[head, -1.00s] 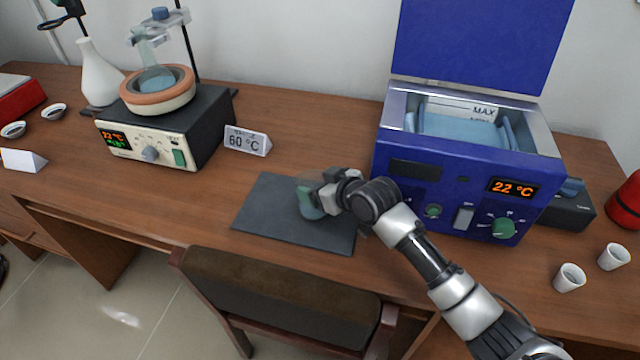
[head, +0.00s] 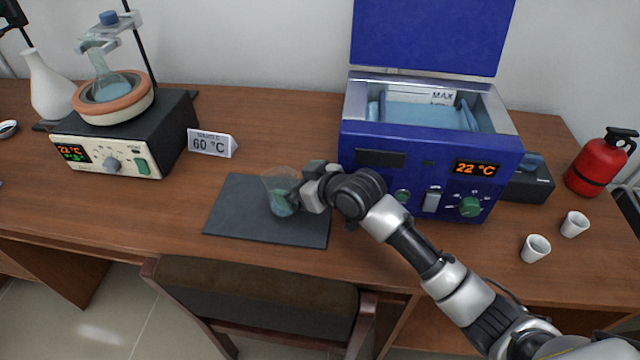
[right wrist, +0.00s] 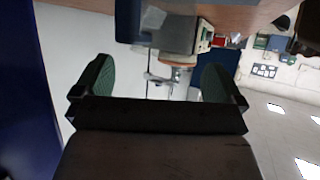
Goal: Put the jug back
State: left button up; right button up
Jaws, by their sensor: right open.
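The jug (head: 281,191), a clear vessel with blue-green liquid low in it, stands upright on the dark grey mat (head: 238,226) in the head view. My right gripper (head: 300,194) is just to its right, at about its height. Its fingers partly overlap the jug's right side in the picture, so I cannot tell whether they touch it. In the right wrist view the two green-padded fingers (right wrist: 152,80) are wide apart with nothing clearly held between them. I cannot make out the jug surely there. My left gripper is not in view.
A blue water bath (head: 420,185) with a raised lid stands behind my right arm. A heater with a flask (head: 120,140) and a 60 °C sign (head: 211,143) are at the left. White cups (head: 535,248) are at the right. A chair (head: 250,305) stands in front.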

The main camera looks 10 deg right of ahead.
jog(key=v, duration=0.8)
